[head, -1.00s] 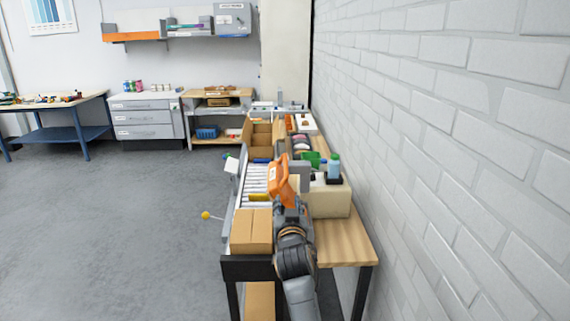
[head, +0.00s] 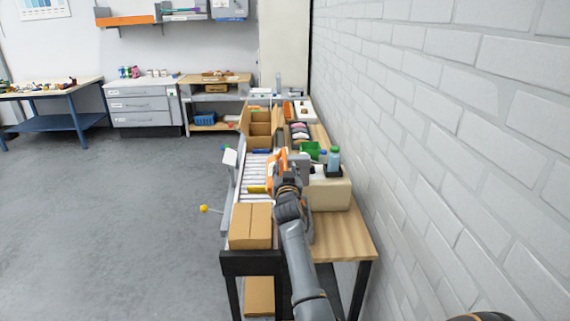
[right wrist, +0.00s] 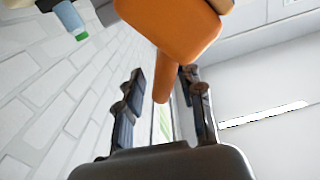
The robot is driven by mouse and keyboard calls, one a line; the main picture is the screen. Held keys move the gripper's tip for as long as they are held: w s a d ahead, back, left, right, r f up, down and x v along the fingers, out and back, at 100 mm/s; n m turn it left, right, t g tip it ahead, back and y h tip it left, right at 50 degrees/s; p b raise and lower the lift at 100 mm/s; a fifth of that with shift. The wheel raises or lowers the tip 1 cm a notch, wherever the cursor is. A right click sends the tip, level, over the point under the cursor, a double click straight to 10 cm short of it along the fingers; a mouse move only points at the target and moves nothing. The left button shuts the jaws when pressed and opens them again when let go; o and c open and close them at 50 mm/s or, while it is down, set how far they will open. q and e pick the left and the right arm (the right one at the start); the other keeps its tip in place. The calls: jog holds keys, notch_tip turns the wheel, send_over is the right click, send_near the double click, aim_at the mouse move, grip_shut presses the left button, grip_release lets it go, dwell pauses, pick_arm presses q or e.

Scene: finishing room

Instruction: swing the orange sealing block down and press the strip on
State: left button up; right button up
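The orange sealing block (head: 271,173) is over the right side of the roller conveyor, partly hidden behind my right gripper (head: 286,184). In the right wrist view, the orange block (right wrist: 172,25) fills the upper middle, with its rounded orange handle (right wrist: 163,85) pointing down toward the palm. The fingers of my right gripper (right wrist: 165,100) stand apart on both sides of the handle. A gap shows at the left finger; contact on the right is unclear. A closed cardboard box (head: 250,226) sits at the near conveyor end. I cannot make out the strip. My left gripper is not in view.
The roller conveyor (head: 257,167) runs away from me, with an open carton (head: 259,140) farther along. A brick wall (head: 430,150) bounds the right; the left floor is clear.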

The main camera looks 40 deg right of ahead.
jog(key=shift+x, duration=1.1)
jog(key=shift+a, duration=0.1)
grip_shut()
